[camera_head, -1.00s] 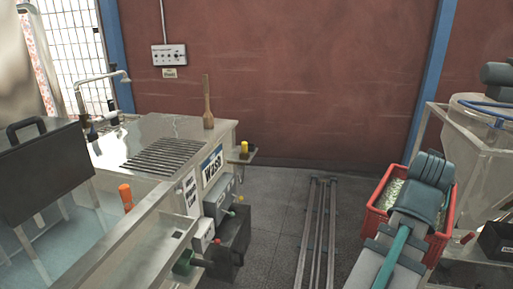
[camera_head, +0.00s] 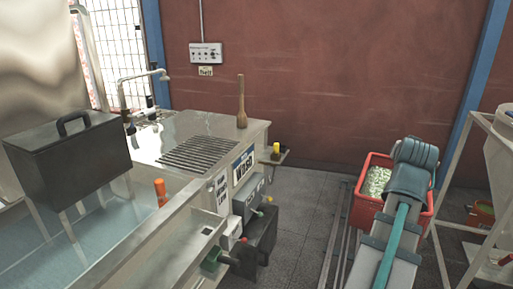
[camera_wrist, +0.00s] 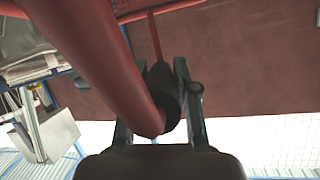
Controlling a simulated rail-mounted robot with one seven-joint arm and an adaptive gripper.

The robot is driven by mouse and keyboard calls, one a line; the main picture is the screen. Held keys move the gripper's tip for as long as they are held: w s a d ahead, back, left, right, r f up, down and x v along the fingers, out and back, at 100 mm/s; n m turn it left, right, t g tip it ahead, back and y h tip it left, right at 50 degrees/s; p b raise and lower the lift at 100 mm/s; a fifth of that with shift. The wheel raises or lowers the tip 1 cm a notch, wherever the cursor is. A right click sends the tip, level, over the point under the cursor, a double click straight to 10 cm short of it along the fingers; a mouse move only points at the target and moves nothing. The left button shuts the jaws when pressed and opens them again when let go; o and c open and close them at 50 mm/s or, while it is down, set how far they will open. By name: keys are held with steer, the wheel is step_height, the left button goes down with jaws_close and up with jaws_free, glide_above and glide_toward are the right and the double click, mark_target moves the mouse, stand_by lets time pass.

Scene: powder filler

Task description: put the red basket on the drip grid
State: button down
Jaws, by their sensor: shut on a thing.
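The red basket (camera_head: 364,212) hangs at the right in the head view, holding pale whitish-green pieces. My arm crosses in front of it and hides its right part and my gripper there. In the wrist view my gripper (camera_wrist: 168,78) is shut around the dark grip (camera_wrist: 163,88) on the basket's handle. A thick red bar of the basket (camera_wrist: 95,45) crosses that view. The drip grid (camera_head: 198,154), a set of dark parallel bars, lies on the steel counter at the left in the head view, well apart from the basket. The bars look bare.
A wooden paddle (camera_head: 241,103) stands upright at the counter's back corner. A tap (camera_head: 145,80) is behind the grid. A dark lidded box (camera_head: 68,158) stands at front left. A small shelf with a yellow item (camera_head: 276,152) juts from the counter. A metal frame (camera_head: 472,190) stands at right.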

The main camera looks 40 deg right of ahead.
steer(key=w+a+r+n+t+y+p, duration=0.1)
steer(key=w+a+r+n+t+y, duration=0.15)
steer(key=w, duration=0.75)
steer(key=w+a+r+n+t+y+p, duration=0.1)
steer(key=w+a+n, duration=0.15)
steer(key=w, duration=0.65)
steer(key=w+a+r+n+t+y, duration=0.15)
steer(key=w+a, duration=0.25)
steer(key=w, duration=0.6)
steer(key=w+a+r+n+t+y+p, duration=0.1)
steer(key=w+a+r+n+y, duration=0.15)
steer(key=w+a, duration=0.5)
steer(key=w+a+r+n+y, duration=0.25)
steer(key=w+a+y, duration=0.2)
steer(key=w, duration=0.55)
steer(key=w+a+r+n+t+y+p, duration=0.1)
steer(key=w+a+r+n+y, duration=0.15)
steer(key=w+a, duration=0.55)
steer(key=w+f+p, duration=0.5)
steer(key=w+f, duration=0.8)
steer(key=w, duration=0.1)
steer(key=shift+w+a+n+p, duration=0.35)
steer(key=shift+w+n, duration=0.05)
steer(key=c, duration=0.9)
jaws_free()
steer(key=shift+f+y, duration=0.2)
steer(key=shift+y, duration=0.05)
steer(key=shift+s, duration=0.1)
